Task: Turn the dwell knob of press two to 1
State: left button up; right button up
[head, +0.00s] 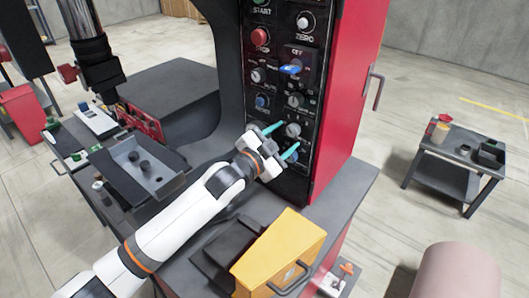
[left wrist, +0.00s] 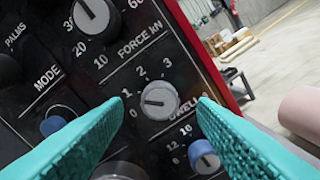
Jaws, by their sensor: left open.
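The dwell knob (left wrist: 157,102) is a round grey knob on the black control panel, with the numbers 1, 2 and 3 around its upper left and top. Its pale pointer mark faces roughly left, near the 1; I cannot tell if it lines up exactly. The knob also shows in the head view (head: 293,129), low on the panel. My left gripper (head: 287,139) is open, its teal fingers on either side of the knob. In the left wrist view the fingers (left wrist: 160,108) appear apart from the knob, with nothing between them touching. My right gripper is not in view.
The force knob (left wrist: 92,15), a blue mode knob (left wrist: 53,125) and another blue knob (left wrist: 203,157) are close by. The panel sits in a red cabinet (head: 345,90). Below are a yellow box (head: 280,250) and a grey tray (head: 150,175).

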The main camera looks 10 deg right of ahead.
pick_arm(q)
jog(key=b+v, duration=0.1)
jog(key=v, duration=0.8)
jog(key=shift+a, duration=0.15)
jog(key=shift+s, duration=0.1)
jog(key=s+a+f+n+g+y, duration=0.1)
jog(key=s+a+f+n+y, duration=0.4)
jog(key=f, duration=0.3)
jog(key=s+a+f+n+g+y, duration=0.1)
jog(key=s+a+f+n+y, duration=0.25)
jog(key=s+a+f, duration=0.35)
jog(key=s+a+f+n+g+y, duration=0.2)
jog(key=s+a+f+n+g, duration=0.15)
jog(key=s+a+f, duration=0.4)
jog(key=s+a+f+n+g+y, duration=0.25)
jog(key=s+a+f+g, duration=0.2)
jog(key=s, duration=0.55)
jog(key=s+f+x, duration=0.1)
jog(key=s+x, duration=0.1)
jog(key=x, duration=1)
jog(key=s+x, duration=0.3)
jog(key=x, duration=0.8)
jog(key=s+a+f+g, duration=0.1)
jog(key=s+a+f, duration=0.2)
jog(key=s+f, duration=1.4)
jog(key=shift+s+a, duration=0.15)
jog(key=shift+s, duration=0.05)
